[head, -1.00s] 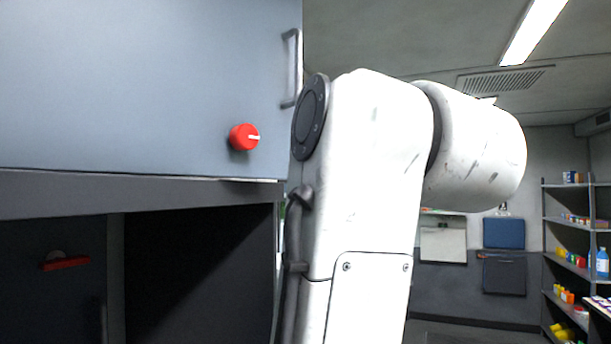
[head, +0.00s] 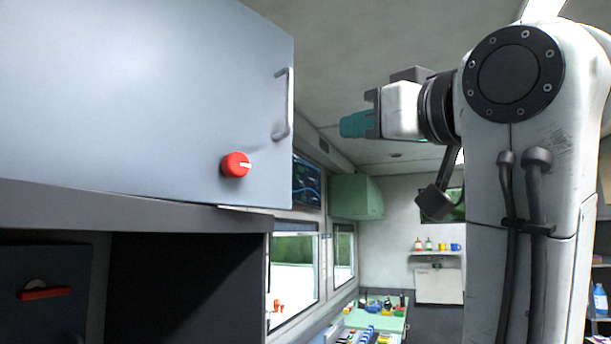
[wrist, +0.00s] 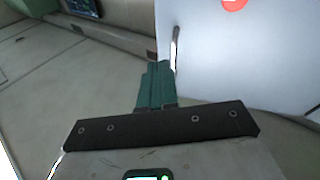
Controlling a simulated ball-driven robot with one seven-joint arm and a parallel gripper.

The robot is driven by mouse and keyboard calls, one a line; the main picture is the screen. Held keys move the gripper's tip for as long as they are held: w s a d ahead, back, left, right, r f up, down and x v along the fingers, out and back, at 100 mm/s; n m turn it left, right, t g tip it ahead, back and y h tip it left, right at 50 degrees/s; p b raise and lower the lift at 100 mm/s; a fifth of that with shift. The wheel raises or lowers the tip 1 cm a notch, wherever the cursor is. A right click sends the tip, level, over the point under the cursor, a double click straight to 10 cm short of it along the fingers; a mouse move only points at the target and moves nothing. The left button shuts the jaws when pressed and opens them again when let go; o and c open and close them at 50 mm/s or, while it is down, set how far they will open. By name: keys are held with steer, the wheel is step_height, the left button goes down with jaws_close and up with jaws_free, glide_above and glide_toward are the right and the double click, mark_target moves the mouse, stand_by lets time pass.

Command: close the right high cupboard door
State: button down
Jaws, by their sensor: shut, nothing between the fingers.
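The cupboard door (head: 130,90) is a large blue-grey panel at the upper left of the head view. It has a red knob (head: 236,165) low down and an upright bar handle (head: 284,105) near its right edge. How far it stands open is hard to tell. My gripper (head: 352,124) has teal fingers, shut and empty, to the right of the handle and apart from it in the head view. In the wrist view the door (wrist: 240,60) fills the upper right, and its handle (wrist: 175,48) shows just beyond the fingertips (wrist: 158,66). Contact is not visible.
Below the door is a dark open compartment (head: 185,290) under a grey ledge (head: 120,205). A green cupboard (head: 356,196) and a dark screen (head: 306,180) are on the far wall side. A green counter (head: 372,318) with small items stands beyond.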

steer(key=y, duration=0.1)
steer(key=n+g+y+p, duration=0.1)
steer(key=g+y+p, duration=0.1)
steer(key=g+p, duration=0.25)
glide_toward(289, 172)
steer(key=x, duration=0.6)
steer(key=shift+r, duration=0.15)
steer(key=shift+w+a, duration=0.25)
steer(key=shift+a, duration=0.05)
steer(key=shift+a, duration=0.1)
